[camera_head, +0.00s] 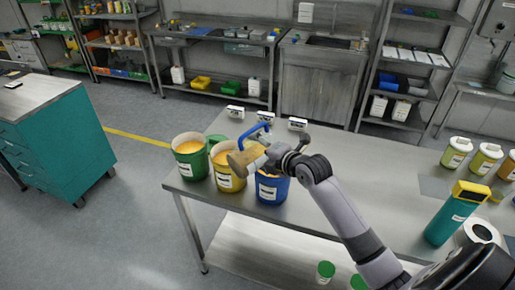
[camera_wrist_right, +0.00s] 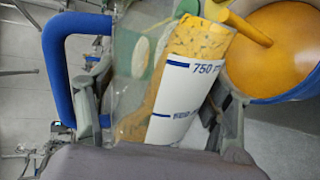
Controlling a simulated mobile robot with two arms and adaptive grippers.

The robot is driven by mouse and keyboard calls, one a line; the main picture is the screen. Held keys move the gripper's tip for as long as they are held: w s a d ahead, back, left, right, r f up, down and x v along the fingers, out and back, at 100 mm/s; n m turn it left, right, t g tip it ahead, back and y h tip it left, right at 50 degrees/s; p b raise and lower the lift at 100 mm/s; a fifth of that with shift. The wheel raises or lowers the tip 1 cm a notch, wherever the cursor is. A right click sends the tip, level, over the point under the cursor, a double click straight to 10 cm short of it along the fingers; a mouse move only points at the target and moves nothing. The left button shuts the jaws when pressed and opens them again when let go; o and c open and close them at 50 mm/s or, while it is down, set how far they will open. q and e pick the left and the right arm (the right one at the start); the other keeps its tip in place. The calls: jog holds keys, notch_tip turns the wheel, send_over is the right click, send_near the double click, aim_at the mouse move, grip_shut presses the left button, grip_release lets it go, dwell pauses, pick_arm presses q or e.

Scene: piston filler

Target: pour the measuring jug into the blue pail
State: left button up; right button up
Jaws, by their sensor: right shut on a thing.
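The measuring jug (camera_head: 246,159) is clear, with a blue handle (camera_head: 256,131) and an amber, grainy content. It is tipped on its side above the pails. My right gripper (camera_head: 275,154) is shut on it; the wrist view shows the jug (camera_wrist_right: 178,90) between the fingers, its white scale reading 750. The blue pail (camera_head: 272,190) stands under the jug and gripper, partly hidden. In the wrist view the blue pail (camera_wrist_right: 301,94) holds orange content, and a yellow-orange band like a stream runs from the jug's mouth to it. My left gripper is not in view.
A yellow pail (camera_head: 229,182) and a green pail (camera_head: 190,161) stand left of the blue one. Small white boxes (camera_head: 297,125) stand behind. A teal container (camera_head: 453,217), a white roll (camera_head: 481,232) and jars (camera_head: 456,152) are right. The table's middle right (camera_head: 385,170) is clear.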

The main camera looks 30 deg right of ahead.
jog(key=shift+d+m+y, duration=0.3)
jog(key=shift+d+m, duration=0.05)
jog(key=shift+m, duration=0.15)
jog(key=shift+w+d+f+m+y+b, duration=0.1)
jog(key=shift+d+f+m+y+b, duration=0.1)
jog(key=shift+d+m+y+b, duration=0.4)
jog(key=shift+m+y+b, duration=0.2)
jog(key=shift+m+b, duration=0.35)
dwell(0.4)
jog(key=shift+w, duration=0.1)
